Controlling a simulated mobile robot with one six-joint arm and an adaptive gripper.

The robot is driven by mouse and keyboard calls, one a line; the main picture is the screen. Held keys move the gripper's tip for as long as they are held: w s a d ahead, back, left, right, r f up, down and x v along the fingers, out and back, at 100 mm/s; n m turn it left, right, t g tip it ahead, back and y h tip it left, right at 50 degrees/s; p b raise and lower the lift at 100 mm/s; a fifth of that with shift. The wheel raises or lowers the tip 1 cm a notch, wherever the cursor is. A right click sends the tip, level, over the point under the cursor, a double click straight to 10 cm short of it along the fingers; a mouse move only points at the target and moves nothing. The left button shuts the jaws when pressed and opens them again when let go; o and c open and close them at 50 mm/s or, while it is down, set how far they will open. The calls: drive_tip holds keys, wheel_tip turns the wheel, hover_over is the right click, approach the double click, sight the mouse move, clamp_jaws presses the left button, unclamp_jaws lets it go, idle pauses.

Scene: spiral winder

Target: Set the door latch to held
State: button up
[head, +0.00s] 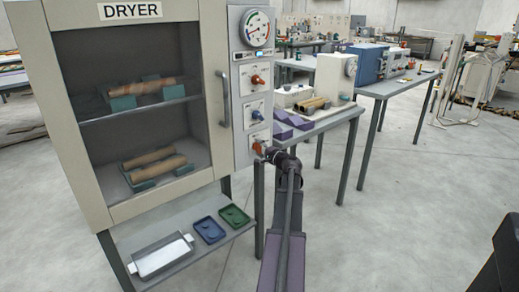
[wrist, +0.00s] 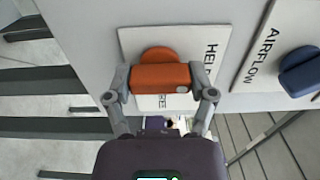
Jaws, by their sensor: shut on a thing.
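The orange latch knob (wrist: 160,77) sits on a white label plate (wrist: 130,40) in the wrist view. Its bar lies across the picture, with a pale dot at its right end, on the side where letters "HEL" show. Other lettering below the knob is partly hidden. My gripper (wrist: 160,84) has one finger at each end of the bar and is shut on it. In the head view my gripper (head: 268,154) is at the lowest orange knob (head: 258,147) on the dryer's side panel (head: 241,150). The dryer door (head: 215,60) looks closed, with a grey handle.
A blue knob (wrist: 301,72) marked AIRFLOW is close by on the right in the wrist view. Above it on the panel are another orange knob (head: 258,80) and a gauge (head: 256,28). A shelf (head: 215,252) with trays is below the dryer. Open floor lies right.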

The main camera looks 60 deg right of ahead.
drive_tip(key=o, duration=1.1)
drive_tip(key=shift+c, duration=0.2)
drive_tip(key=v, duration=1.2)
